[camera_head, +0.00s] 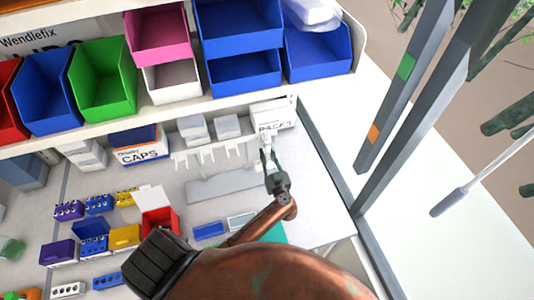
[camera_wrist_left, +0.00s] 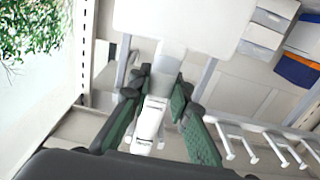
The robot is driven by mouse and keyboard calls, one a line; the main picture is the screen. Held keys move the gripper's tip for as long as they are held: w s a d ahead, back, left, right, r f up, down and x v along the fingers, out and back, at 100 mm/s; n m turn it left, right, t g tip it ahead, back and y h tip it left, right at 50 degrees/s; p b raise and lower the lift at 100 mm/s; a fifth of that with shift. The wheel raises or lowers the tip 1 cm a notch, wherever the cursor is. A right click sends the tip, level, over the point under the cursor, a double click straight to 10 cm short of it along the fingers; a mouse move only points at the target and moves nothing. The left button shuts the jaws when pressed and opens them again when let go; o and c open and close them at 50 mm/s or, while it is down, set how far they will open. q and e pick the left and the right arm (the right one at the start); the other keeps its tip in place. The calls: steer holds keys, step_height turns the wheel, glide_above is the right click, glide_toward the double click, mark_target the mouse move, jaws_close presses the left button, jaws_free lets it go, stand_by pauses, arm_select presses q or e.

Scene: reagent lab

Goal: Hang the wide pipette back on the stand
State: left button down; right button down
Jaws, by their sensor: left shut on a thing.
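My left gripper (camera_head: 270,165) is at the right end of the bench, shut on the white pipette. The pipette (camera_wrist_left: 150,122) sits between the green-padded fingers (camera_wrist_left: 158,108) in the left wrist view. In the head view only a small white part of the pipette (camera_head: 266,142) shows above the fingers. The stand (camera_head: 223,187) is just left of the gripper, with a flat grey base and a row of white hooks (camera_head: 208,155). The hooks (camera_wrist_left: 272,138) show to the right of the gripper in the left wrist view. The hooks look empty.
A white labelled box (camera_head: 272,118) is behind the gripper, under the shelf with coloured bins (camera_head: 240,72). A caps box (camera_head: 138,147) is further left. A red box (camera_head: 160,221) and several small coloured racks (camera_head: 98,204) cover the left bench. A dark frame post (camera_head: 330,170) borders the right side.

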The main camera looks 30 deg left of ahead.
arm_select(q)
steer(key=c, duration=1.7)
jaws_free()
steer(key=v, duration=1.2)
steer(key=shift+f, duration=0.1)
steer(key=shift+d, duration=0.1)
